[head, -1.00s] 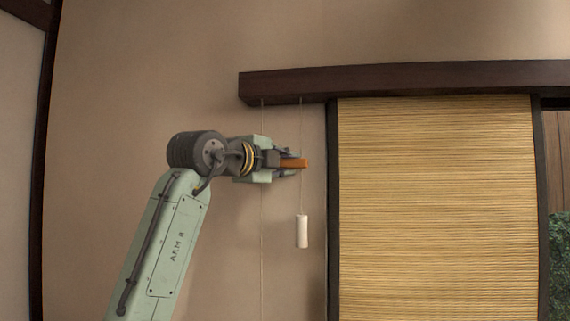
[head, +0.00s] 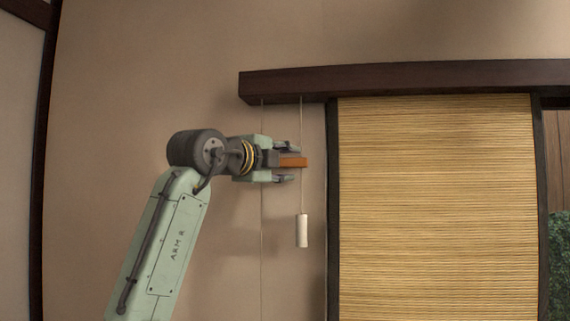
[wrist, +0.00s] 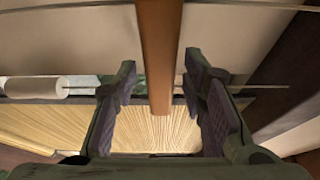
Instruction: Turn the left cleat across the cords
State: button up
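The cleat is an orange-brown bar (head: 294,162), lying level in the head view with its right end over the right cord (head: 301,122). In the wrist view the cleat (wrist: 159,55) runs down from the top between my fingers, crossing the line of a cord. My gripper (head: 288,164) is open around the cleat, one finger above and one below, with a gap on each side. The left cord (head: 262,250) hangs from the beam and passes behind my gripper. A white cylindrical pull (head: 302,231) hangs on the right cord, below the cleat.
A dark beam (head: 400,78) runs above my gripper. A woven blind (head: 435,210) in a dark frame stands just right of the cords. The plain beige wall (head: 110,90) to the left is clear. The white pull shows at left in the wrist view (wrist: 35,88).

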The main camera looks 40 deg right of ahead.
jog(key=v, duration=1.2)
